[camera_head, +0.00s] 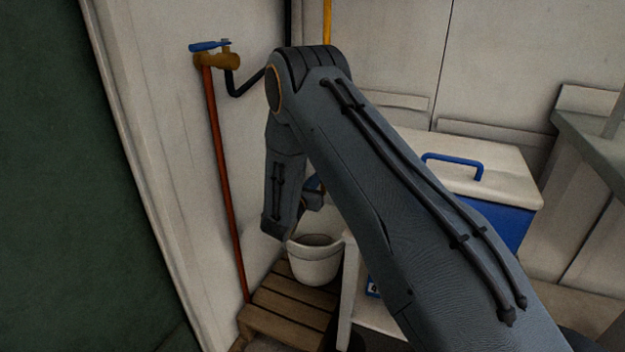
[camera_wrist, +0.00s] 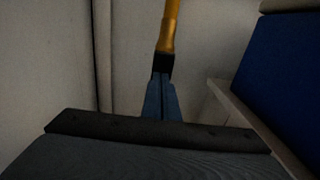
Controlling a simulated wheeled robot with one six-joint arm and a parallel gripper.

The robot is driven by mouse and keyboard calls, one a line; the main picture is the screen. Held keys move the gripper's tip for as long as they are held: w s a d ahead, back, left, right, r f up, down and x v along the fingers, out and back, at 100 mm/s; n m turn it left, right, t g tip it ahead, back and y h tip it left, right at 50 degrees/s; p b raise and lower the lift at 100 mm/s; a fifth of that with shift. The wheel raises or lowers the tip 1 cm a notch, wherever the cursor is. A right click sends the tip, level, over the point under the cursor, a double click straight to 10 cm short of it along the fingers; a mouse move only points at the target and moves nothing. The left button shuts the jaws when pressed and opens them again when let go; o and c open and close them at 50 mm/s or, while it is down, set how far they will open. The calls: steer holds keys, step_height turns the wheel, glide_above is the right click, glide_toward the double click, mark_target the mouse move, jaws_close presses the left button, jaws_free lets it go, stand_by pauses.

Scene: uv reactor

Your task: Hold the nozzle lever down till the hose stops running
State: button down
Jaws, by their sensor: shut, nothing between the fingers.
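In the wrist view my gripper (camera_wrist: 162,76) is shut, its blue-grey fingers close together with dark tips. A yellow-orange rod-like length, perhaps the hose or nozzle (camera_wrist: 169,28), comes down from the top and meets the tips in the picture. I cannot tell whether they touch. In the head view a yellow vertical line (camera_head: 327,22) shows above my arm, and my forearm hides most of what is below it. A small blue and orange part shows beside my wrist, above the white bucket (camera_head: 315,263). I cannot make out the nozzle lever or any running water.
The bucket stands on a slatted wooden stand (camera_head: 285,305). A brass tap (camera_head: 222,61) with a blue handle and a red pipe is on the left wall. A blue cooler (camera_head: 500,215) with a white lid stands on a white surface to the right. Walls are close behind.

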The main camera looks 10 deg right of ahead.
steer(key=p+v, duration=0.2)
steer(key=v, duration=1.2)
steer(key=shift+a, duration=0.15)
